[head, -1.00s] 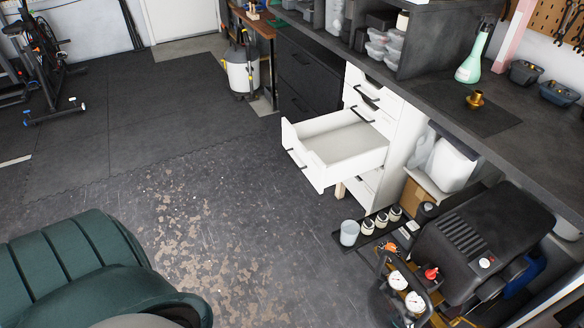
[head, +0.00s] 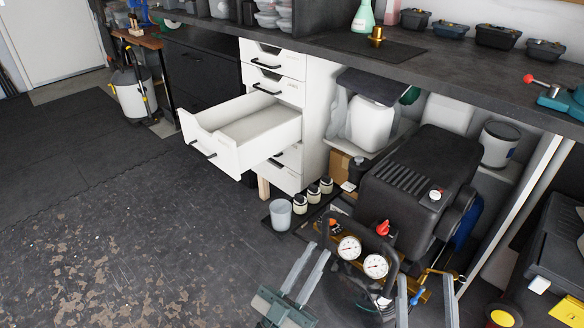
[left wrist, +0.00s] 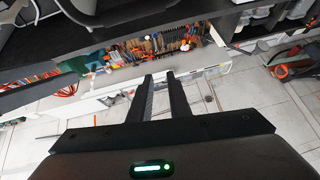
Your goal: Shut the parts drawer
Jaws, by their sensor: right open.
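The white parts drawer (head: 228,152) is pulled well out of the white drawer unit (head: 316,110) under the workbench. It appears empty, and its front with dark handles faces left and toward me. The drawers above it are shut. My left gripper (head: 317,250) is low in the head view, right of and nearer than the drawer, clear of it. Its two fingers stand apart with nothing between them; they also show in the left wrist view (left wrist: 159,76). My right gripper (head: 427,278) is at the bottom edge, further right, with its fingers wide apart and empty.
A black compressor (head: 420,185) with gauges stands right of the drawer unit. The floor (head: 120,230) left of the drawer is free. The bench top (head: 440,65) lies above.

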